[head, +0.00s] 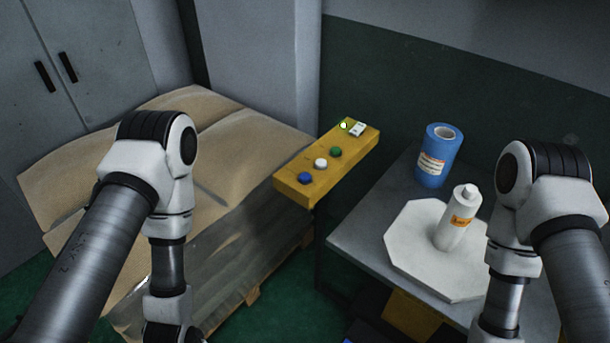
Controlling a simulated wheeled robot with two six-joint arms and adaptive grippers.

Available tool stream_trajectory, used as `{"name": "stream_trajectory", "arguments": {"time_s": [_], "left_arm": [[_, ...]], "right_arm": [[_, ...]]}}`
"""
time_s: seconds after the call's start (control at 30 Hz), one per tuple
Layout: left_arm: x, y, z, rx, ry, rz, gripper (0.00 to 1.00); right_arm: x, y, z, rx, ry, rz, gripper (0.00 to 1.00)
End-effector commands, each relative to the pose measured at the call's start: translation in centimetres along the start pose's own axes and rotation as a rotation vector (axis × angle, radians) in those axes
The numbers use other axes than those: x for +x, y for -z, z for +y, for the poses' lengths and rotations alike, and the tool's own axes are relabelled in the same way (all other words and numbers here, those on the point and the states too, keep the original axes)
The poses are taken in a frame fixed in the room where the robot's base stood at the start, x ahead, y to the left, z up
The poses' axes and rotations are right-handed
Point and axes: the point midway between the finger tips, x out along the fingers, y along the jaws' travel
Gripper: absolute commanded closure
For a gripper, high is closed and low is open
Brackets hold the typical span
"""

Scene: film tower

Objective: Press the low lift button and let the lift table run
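A yellow control box (295,192) stands in the middle of the head view, between the pallet and the grey table. Its top carries a blue button (305,178), a white button (320,163) and a green button (336,151) in a row. A small lit greenish lamp (344,125) and a white switch or label (357,129) sit at its far end. I cannot tell which button is the low lift button. My left and right arms come in at the lower left and lower right; both grippers are below the frame. Neither arm touches the box.
Tan sacks (230,125), partly wrapped in film, lie on a pallet at the left. The grey table (350,233) holds a blue film roll (437,155), a white octagonal plate (410,250) and a white bottle (455,220). Cabinets (100,60) stand behind the sacks.

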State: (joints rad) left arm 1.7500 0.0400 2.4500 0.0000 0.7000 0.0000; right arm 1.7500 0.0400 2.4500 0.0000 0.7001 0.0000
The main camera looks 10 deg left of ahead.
Motion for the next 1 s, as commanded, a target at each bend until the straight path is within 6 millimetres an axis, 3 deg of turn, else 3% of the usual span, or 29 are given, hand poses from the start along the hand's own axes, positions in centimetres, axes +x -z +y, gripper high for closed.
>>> {"name": "stream_trajectory", "arguments": {"time_s": [0.13, 0.27, 1.0], "left_arm": [[0.00, 0.00, 0.00, 0.000, 0.000, 0.000, 0.60], [0.00, 0.00, 0.00, 0.000, 0.000, 0.000, 1.00], [0.00, 0.00, 0.00, 0.000, 0.000, 0.000, 1.00]], "right_arm": [[0.00, 0.00, 0.00, 0.000, 0.000, 0.000, 0.42], [0.00, 0.00, 0.00, 0.000, 0.000, 0.000, 0.42], [0.00, 0.00, 0.00, 0.000, 0.000, 0.000, 0.42]]}}
